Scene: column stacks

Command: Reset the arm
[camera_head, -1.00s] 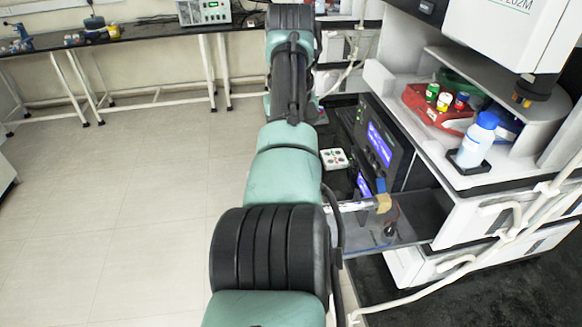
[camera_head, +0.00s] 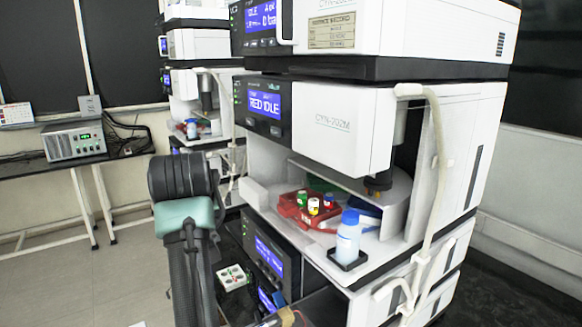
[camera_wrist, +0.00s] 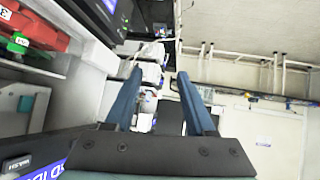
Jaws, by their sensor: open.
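My gripper (camera_wrist: 159,76) shows in the wrist view as two dark blue fingers spread apart. The space between them is empty, and they touch nothing that I can see. In the head view my green and black arm reaches up at the lower left, in front of the instrument column (camera_head: 345,125). The gripper itself cannot be made out in the head view.
A red tray (camera_head: 293,214) holds vials inside the column, beside a white bottle with a blue cap (camera_head: 347,238). The red tray is also at the wrist view's upper left (camera_wrist: 35,32). A bench (camera_head: 70,165) stands at the back left, with clear floor before it.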

